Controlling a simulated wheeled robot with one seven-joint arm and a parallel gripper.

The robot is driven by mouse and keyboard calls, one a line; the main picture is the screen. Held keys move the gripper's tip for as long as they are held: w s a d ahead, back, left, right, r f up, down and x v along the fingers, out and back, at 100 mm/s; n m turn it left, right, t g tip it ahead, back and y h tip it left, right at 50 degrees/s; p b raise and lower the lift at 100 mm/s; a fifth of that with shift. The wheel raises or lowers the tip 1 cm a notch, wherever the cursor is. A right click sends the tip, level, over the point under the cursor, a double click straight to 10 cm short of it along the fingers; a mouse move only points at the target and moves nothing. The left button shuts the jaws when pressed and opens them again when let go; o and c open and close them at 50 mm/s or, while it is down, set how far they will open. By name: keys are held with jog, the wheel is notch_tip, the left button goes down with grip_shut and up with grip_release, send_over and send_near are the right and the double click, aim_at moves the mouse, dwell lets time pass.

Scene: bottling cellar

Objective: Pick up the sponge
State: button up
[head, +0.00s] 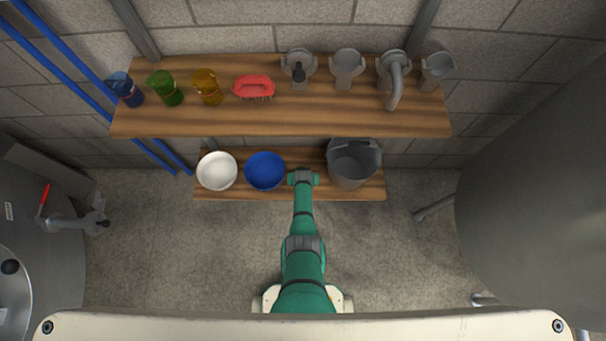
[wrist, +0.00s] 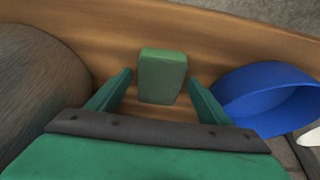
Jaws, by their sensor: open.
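The sponge (wrist: 162,76) is a green block on the wooden lower shelf in the wrist view. My gripper (wrist: 158,88) is open, with one green finger on each side of the sponge and a gap showing on both sides. The fingers do not appear to touch it. In the head view my gripper (head: 303,178) is over the lower shelf (head: 317,193), between the blue bowl and the grey bucket. The sponge is hidden in the head view.
The blue bowl (head: 265,171) is close beside my gripper, with a white bowl (head: 217,171) further left. The grey bucket (head: 352,165) stands close on the right. An upper shelf (head: 280,122) above holds glasses, a red brush and grey fittings.

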jog(key=c, duration=1.1)
jog(key=shift+d+r, duration=0.15)
jog(key=shift+a+r, duration=0.2)
jog(key=shift+r, duration=0.6)
jog(key=s+a+r, duration=0.1)
jog(key=s+r, duration=0.3)
jog(key=s+a+r, duration=0.2)
jog(key=s+r, duration=0.1)
jog(key=s, duration=0.1)
jog(key=s+a+r, duration=0.2)
jog(key=s+r, duration=0.2)
jog(key=s, duration=0.1)
jog(key=shift+r, duration=0.35)
